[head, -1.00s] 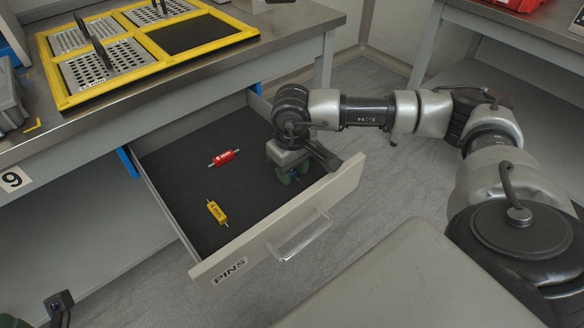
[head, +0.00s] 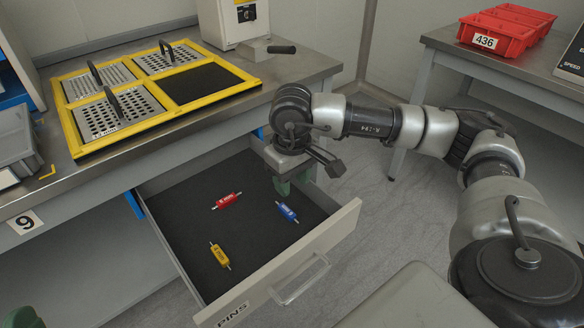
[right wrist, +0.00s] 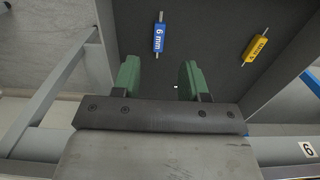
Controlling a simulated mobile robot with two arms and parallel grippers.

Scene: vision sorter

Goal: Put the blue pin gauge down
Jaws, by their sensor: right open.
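The blue pin gauge (head: 287,212), marked 6 mm in the right wrist view (right wrist: 159,37), lies on the black floor of the open drawer (head: 180,222), towards its right side. My right gripper (head: 283,187) is above the drawer's right part, just behind the pin in the head view. Its green fingers (right wrist: 160,80) are apart with nothing between them, and the pin lies clear of them. A green piece (head: 23,317) at the bottom left edge of the head view looks like a finger of my left gripper; its jaws are cut off.
A red pin gauge (head: 226,201) and a yellow one (head: 219,256) also lie in the drawer, with bare floor between. The drawer front (head: 285,268) has a handle. A yellow-framed tray (head: 68,128) is on the bench above. Red bins (head: 508,28) stand on the right bench.

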